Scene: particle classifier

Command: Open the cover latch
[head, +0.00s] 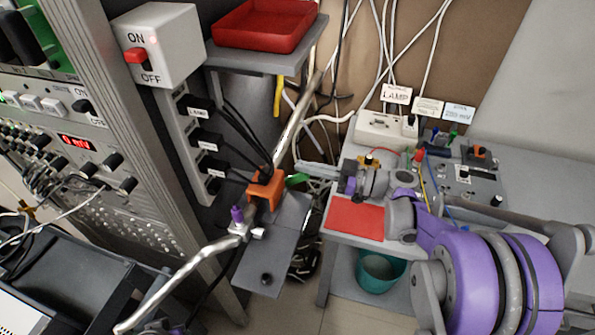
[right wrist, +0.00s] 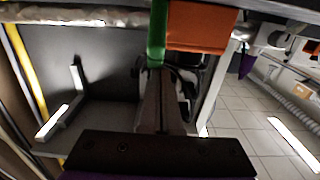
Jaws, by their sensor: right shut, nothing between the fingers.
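An orange block (head: 266,188) is clamped around the silver pipe in the head view. A small green lever (head: 297,179), which looks like the cover latch, sticks out from its right side. In the right wrist view the green lever (right wrist: 157,35) hangs next to the orange block (right wrist: 200,27). My right gripper (head: 304,168) is shut and empty, with its tips close to the lever. In the wrist view my right gripper (right wrist: 158,72) points at the lever's lower end; I cannot tell if they touch. My left gripper does not show.
A silver pipe (head: 185,272) with a purple knob (head: 237,215) runs past the grey plate (head: 262,267). The instrument rack (head: 150,150) stands left. A bench with a red pad (head: 354,218) is right, with a teal bin (head: 379,272) below.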

